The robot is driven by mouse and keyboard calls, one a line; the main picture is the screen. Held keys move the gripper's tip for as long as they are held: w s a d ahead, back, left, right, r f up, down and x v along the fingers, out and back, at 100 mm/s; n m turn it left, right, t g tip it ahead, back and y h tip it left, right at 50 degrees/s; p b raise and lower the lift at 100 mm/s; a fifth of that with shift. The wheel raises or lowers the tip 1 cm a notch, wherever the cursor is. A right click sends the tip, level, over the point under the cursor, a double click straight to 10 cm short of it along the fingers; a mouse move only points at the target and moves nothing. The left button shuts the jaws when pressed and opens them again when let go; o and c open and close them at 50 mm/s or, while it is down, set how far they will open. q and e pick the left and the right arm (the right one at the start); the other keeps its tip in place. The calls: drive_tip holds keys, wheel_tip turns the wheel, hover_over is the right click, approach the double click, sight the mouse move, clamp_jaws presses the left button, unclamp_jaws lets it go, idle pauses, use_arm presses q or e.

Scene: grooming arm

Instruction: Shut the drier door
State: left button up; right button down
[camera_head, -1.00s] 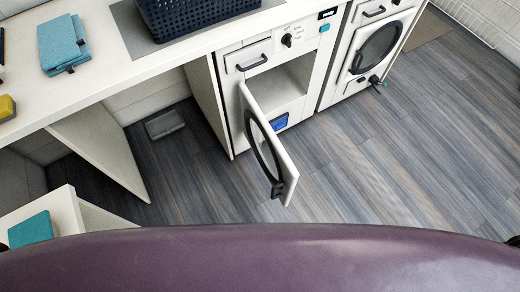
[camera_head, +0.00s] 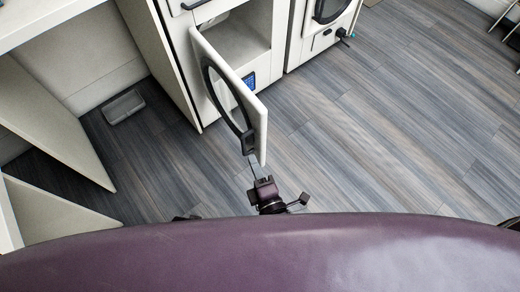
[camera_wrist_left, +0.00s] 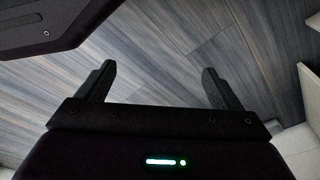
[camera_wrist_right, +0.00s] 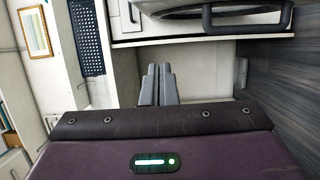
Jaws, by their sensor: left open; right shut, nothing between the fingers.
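The drier door (camera_head: 233,82) is white with a dark-rimmed round window and a black handle (camera_head: 248,141). It stands open, swung out from the drier (camera_head: 183,52), whose opening shows behind it. My right gripper (camera_head: 253,168) is shut and empty, just in front of the door's free edge by the handle; I cannot tell if it touches. In the right wrist view its closed fingers (camera_wrist_right: 158,84) sit below the door's window and handle (camera_wrist_right: 246,22). My left gripper (camera_wrist_left: 158,84) is open and empty over the floor in the left wrist view.
A second machine (camera_head: 300,40) with a round door stands right of the drier. A white counter with side panels (camera_head: 45,115) is on the left, with a small grey tray (camera_head: 123,106) on the floor beneath. Wooden floor (camera_head: 400,120) is clear to the right.

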hover_over(254, 129)
drive_tip(key=s+a, duration=0.4)
drive_tip(key=s, duration=0.2)
use_arm(q)
drive_tip(key=shift+w+d+r+b, duration=0.15)
drive_tip(key=shift+w+r+b, duration=0.1)
drive_tip(key=shift+r, duration=0.15)
drive_tip(key=shift+w+d+r+b, duration=0.15)
drive_tip(key=shift+w+r, duration=0.1)
drive_tip(key=shift+r, duration=0.15)
use_arm(e)
drive_tip(key=shift+w+d, duration=0.35)
drive_tip(key=shift+d, duration=0.3)
drive_tip(key=shift+w+d, duration=0.3)
drive_tip(key=shift+d, duration=0.4)
drive_tip(key=shift+w+d, duration=0.35)
drive_tip(key=shift+d, duration=0.3)
